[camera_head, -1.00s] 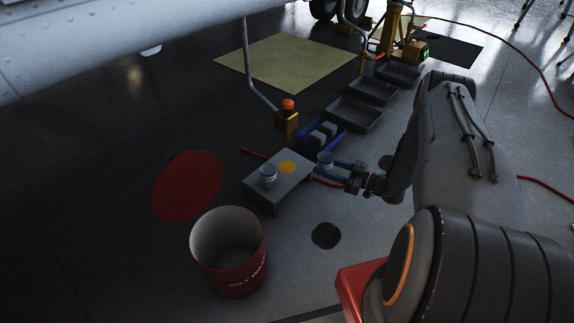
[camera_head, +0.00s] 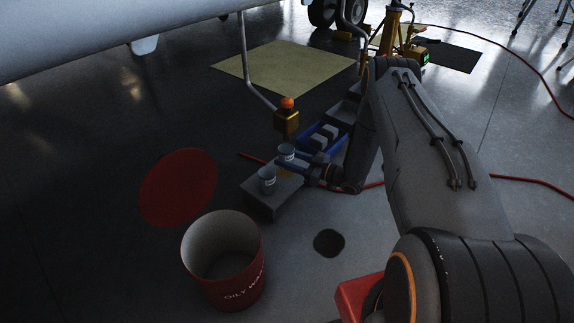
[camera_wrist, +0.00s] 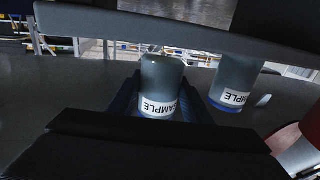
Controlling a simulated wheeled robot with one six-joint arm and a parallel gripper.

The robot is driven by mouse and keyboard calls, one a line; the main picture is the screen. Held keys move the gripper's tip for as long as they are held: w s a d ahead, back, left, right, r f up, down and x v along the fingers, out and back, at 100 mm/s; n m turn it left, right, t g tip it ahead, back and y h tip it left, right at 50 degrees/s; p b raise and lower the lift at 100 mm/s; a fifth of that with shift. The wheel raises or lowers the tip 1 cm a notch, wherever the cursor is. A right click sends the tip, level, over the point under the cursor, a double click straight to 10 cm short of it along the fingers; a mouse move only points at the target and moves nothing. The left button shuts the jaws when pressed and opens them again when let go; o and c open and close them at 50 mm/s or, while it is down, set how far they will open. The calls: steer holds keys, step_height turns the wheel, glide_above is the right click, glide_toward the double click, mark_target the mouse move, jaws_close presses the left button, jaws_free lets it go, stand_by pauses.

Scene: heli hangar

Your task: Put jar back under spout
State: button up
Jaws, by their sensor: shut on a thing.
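My gripper (camera_head: 296,160) is shut on a small grey jar (camera_head: 286,151), which it holds roughly upright over the far part of a low grey stand (camera_head: 262,198). The wrist view shows this jar (camera_wrist: 161,75) between the fingers, its SAMPLE label upside down in the picture. A second, similar jar (camera_head: 267,181) stands on the near left of the stand and shows beside the held one in the wrist view (camera_wrist: 236,82). The brass spout box (camera_head: 286,123) with an orange knob hangs from a bent pipe, just beyond the held jar in the picture. Height above the stand is unclear.
A blue bin (camera_head: 325,134) with pale blocks lies behind the gripper. A red oily-waste bucket (camera_head: 236,285) stands in front of the stand. The aircraft belly (camera_head: 100,35) overhangs the upper left.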

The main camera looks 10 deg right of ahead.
steer(key=shift+f+b, duration=0.5)
steer(key=shift+f, duration=0.55)
steer(key=shift+f, duration=0.1)
steer(key=o, duration=1.1)
steer(key=shift+s+d, duration=0.15)
steer(key=shift+d, duration=0.05)
steer(key=p+v, duration=0.4)
steer(key=v, duration=0.7)
steer(key=shift+s+d, duration=0.2)
steer(key=shift+s, duration=0.05)
